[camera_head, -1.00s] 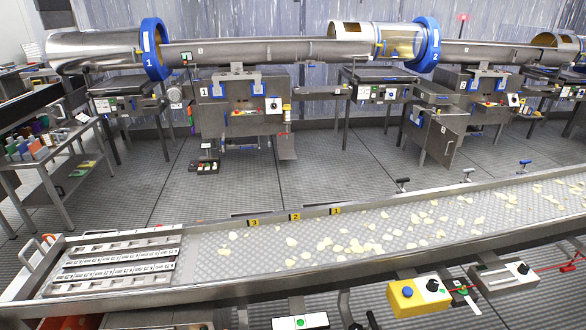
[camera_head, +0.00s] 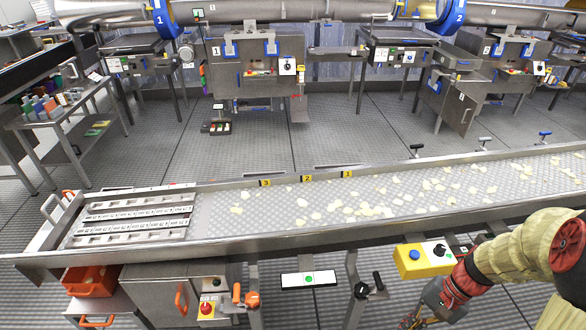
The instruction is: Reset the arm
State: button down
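My arm shows at the lower right, in a tan sleeve with red joints. My gripper (camera_head: 428,316) is at the bottom edge, below and in front of the conveyor (camera_head: 240,212). Its fingers are small and partly cut off by the frame, so I cannot tell whether they are open or shut. I see nothing clearly held in it. A yellow control box (camera_head: 424,261) with a blue button and a black knob sits just left of the arm, on the conveyor's front side.
Pale chips lie scattered on the conveyor belt. A red bin (camera_head: 91,281) and a steel cabinet (camera_head: 172,295) with a red stop button stand below it. Seasoning drums and machines stand at the back. A shelf table (camera_head: 62,115) is at left. Grey floor lies open between.

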jog(key=s+a+r+n+t+h, duration=0.1)
jog(key=a+r+n+t+h, duration=0.1)
jog(key=r, duration=1)
jog(key=s+a+r+n+t+h, duration=0.1)
jog(key=a+r+n+t+h, duration=0.2)
jog(key=a+r+n, duration=0.4)
notch_tip(320, 180, up, 5)
jog(key=shift+s+a+r+t, duration=0.1)
jog(key=shift+s+a+t, duration=0.05)
jog(key=shift+a+t, duration=0.8)
